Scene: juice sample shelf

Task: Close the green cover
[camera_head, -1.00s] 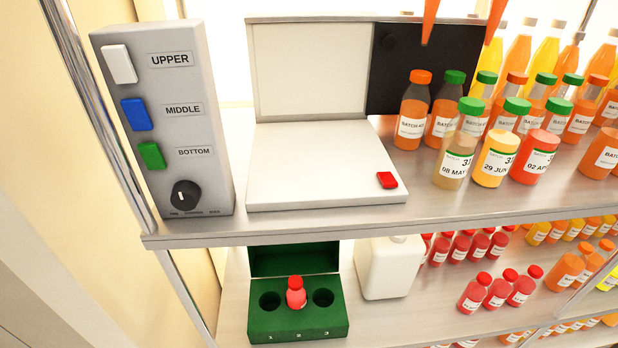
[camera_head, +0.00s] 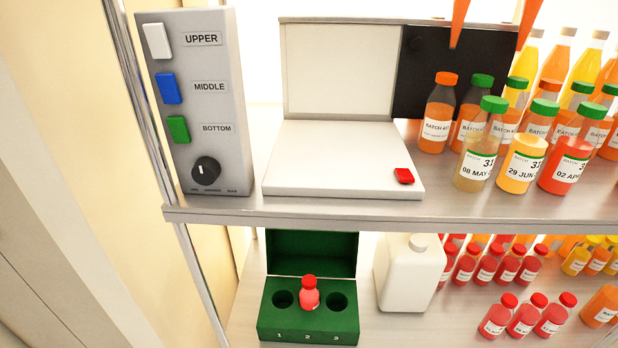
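The green cover (camera_head: 311,246) stands raised at the back of the green box (camera_head: 307,334) on the lower shelf, so the box is open. The box has three round holes marked 1, 2 and 3. A small red bottle (camera_head: 309,296) with a red cap stands in the middle hole; the holes on either side look empty. The cover's top edge lies close under the upper shelf's front edge.
The upper shelf (camera_head: 230,212) overhangs the box. A white jug (camera_head: 408,275) stands just right of it, with several red bottles beyond. Above are a button panel (camera_head: 196,100), a white device (camera_head: 340,165) with a red button, and many juice bottles. A metal post (camera_head: 201,285) rises left.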

